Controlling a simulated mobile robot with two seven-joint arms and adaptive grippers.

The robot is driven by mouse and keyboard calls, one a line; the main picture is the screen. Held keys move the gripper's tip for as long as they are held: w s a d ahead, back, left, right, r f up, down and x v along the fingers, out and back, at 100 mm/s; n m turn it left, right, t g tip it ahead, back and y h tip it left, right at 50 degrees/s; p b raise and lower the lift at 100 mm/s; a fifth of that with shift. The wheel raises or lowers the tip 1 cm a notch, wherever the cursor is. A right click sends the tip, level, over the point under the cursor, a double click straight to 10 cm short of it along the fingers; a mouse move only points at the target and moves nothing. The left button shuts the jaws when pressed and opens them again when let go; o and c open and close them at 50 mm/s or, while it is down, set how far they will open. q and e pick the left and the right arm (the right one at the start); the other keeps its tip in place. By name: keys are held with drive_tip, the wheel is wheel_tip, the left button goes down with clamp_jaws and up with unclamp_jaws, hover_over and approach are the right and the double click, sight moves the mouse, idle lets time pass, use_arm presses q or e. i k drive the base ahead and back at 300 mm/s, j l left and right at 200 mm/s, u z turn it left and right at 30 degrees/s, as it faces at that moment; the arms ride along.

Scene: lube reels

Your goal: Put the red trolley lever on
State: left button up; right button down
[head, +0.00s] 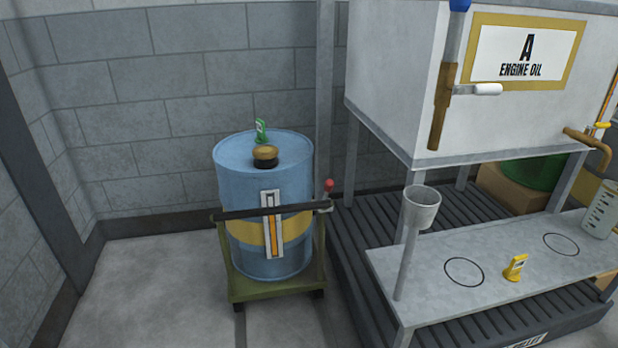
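The red-knobbed lever (328,185) stands nearly upright at the right end of the trolley's dark handlebar (240,214). Its knob is small in the head view, and I cannot tell which setting the lever is in. The green trolley (265,289) carries a blue drum (228,180) with a yellow band. A white gauge strip (267,245) with an orange column shows on the drum's front. Neither of my grippers is in view.
A grey cup (422,208) tops a post near the trolley. Floor (160,290) left of the trolley is clear.

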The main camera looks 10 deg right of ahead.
sight(330, 184)
drive_tip(key=i+l, duration=0.1)
drive_tip(key=l, duration=0.35)
drive_tip(key=i+l, duration=0.1)
drive_tip(key=l, duration=0.35)
drive_tip(key=i+l, duration=0.1)
drive_tip(key=l, duration=0.35)
drive_tip(key=i+l, duration=0.1)
drive_tip(key=l, duration=0.3)
drive_tip(key=u, duration=0.05)
